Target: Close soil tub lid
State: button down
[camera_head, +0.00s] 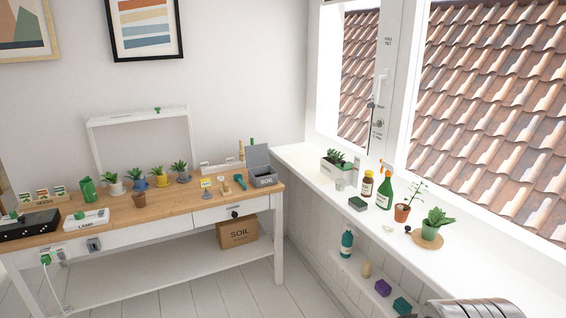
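The soil tub (264,180) is a small grey box marked SOIL at the right end of the wooden desk top. Its grey lid (258,157) stands raised at the back of the tub, so the tub is open. The tub's inside is mostly too small to make out. I cannot make out my gripper in this view.
A cardboard SOIL box (238,232) sits below the desk. The white windowsill (300,160) with plants and bottles runs along the right. Pale floor (300,285) shows between.

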aim_at(256, 154)
jog(key=u, duration=0.2)
jog(key=i, duration=1.55)
jog(key=u, duration=0.55)
jog(key=i, duration=0.7)
jog(key=u, duration=0.6)
jog(key=i, duration=0.7)
jog(key=u, duration=0.65)
jog(key=i, duration=0.95)
jog(key=u, duration=0.35)
